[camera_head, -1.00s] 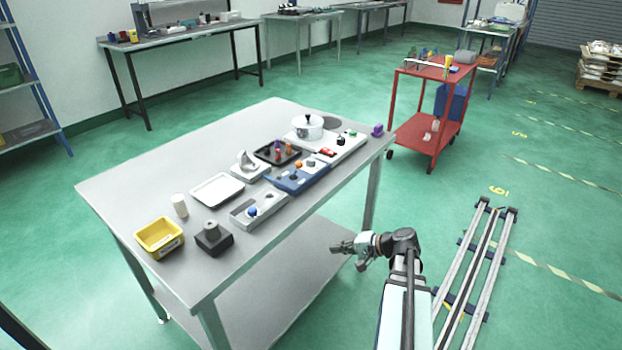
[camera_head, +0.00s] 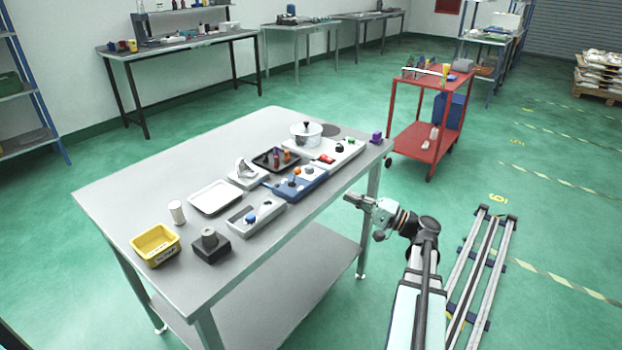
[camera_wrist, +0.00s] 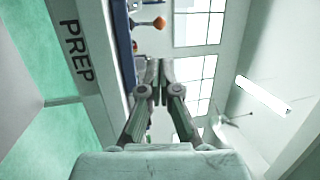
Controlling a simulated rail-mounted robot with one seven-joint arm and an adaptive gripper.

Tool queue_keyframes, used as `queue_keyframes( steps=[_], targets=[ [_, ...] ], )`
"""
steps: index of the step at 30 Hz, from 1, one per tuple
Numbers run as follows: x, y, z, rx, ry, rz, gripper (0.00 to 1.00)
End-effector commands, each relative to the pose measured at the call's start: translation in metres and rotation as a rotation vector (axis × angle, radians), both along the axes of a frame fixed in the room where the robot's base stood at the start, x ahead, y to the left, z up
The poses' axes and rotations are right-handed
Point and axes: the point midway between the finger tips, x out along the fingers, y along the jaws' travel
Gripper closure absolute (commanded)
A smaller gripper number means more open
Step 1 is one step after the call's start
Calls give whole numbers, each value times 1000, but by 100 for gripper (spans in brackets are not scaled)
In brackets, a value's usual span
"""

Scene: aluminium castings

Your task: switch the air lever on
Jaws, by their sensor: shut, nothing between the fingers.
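My gripper (camera_head: 349,198) is off the right long side of the steel table, near the level of its top, apart from everything on it. In the wrist view my gripper (camera_wrist: 159,72) has its fingers together with nothing between them. A blue panel (camera_head: 313,184) lies near that table edge, with an orange knob (camera_head: 297,171) and a dark lever-like part (camera_head: 291,180). In the wrist view the orange knob (camera_wrist: 159,22) sits on a stem beyond the fingertips, and the blue panel (camera_wrist: 122,40) is left of them. Which part is the air lever is not clear.
The steel table (camera_head: 130,195) also holds a grey block with a blue knob (camera_head: 250,218), a black tray (camera_head: 264,162), a pot (camera_head: 306,135) and a yellow bin (camera_head: 155,245). A red cart (camera_head: 425,155) stands behind.

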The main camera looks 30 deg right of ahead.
Motion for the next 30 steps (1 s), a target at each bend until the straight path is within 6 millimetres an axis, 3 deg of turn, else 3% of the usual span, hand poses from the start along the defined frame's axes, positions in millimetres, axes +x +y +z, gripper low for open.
queue_keyframes(
  steps=[8,21,30],
  targets=[
    [14,11,4,0,1,3,100],
    [77,58,22,0,2,3,100],
    [105,79,29,0,1,1,100]
  ],
)
